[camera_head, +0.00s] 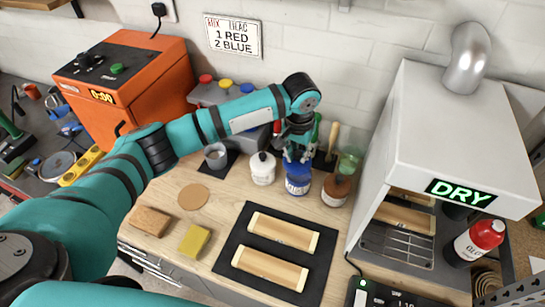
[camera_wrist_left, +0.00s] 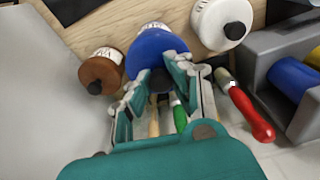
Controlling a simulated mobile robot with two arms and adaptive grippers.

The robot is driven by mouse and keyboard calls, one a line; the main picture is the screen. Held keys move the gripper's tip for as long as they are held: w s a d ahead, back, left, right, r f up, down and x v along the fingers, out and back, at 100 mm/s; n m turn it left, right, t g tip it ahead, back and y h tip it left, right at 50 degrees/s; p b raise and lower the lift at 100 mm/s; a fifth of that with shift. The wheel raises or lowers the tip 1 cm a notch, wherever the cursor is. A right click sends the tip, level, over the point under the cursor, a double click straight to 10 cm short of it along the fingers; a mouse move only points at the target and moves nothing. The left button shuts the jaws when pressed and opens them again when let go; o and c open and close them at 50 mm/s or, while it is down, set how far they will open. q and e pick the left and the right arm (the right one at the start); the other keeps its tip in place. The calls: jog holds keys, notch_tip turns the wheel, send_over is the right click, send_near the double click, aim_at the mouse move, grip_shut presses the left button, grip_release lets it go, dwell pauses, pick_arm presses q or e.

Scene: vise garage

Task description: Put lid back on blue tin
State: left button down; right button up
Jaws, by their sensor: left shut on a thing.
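The blue tin (camera_head: 298,185) stands upright on the wooden bench, between a white tin and a brown tin. My left gripper (camera_head: 297,157) is directly above it, pointing down. In the left wrist view, the fingers (camera_wrist_left: 160,75) are closed around the dark knob of the round blue lid (camera_wrist_left: 150,48). The lid covers the top of the blue tin, and part of the tin's pale label shows beside it. I cannot tell whether the lid is fully seated. My right gripper is not in view.
The white tin (camera_head: 262,169) and brown tin (camera_head: 336,190) stand close on either side. A drying cabinet (camera_head: 440,135) is at right. A black mat (camera_head: 232,270) with two wooden boards, a yellow sponge (camera_head: 194,241) and a brown block (camera_head: 150,221) lie in front.

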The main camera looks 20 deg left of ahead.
aim_at(301, 154)
pick_arm(q)
jog(key=shift+w+d+r, duration=0.25)
jog(key=shift+w+d, duration=0.15)
jog(key=shift+w, duration=0.15)
jog(key=shift+f+b, duration=0.55)
jog(key=shift+b, duration=0.05)
notch_tip(301, 154, down, 3)
jog(key=b, duration=0.4)
jog(key=shift+f, duration=1.15)
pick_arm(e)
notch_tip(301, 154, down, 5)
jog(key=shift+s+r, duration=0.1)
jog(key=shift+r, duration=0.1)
pick_arm(q)
jog(key=shift+r+p, duration=0.1)
jog(key=shift+p, duration=0.25)
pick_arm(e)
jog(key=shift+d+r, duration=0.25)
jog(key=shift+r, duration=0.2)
pick_arm(q)
jog(key=shift+p, duration=0.75)
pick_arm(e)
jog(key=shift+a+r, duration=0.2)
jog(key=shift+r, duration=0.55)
pick_arm(q)
jog(key=shift+s+p, duration=0.1)
jog(key=shift+p, duration=0.35)
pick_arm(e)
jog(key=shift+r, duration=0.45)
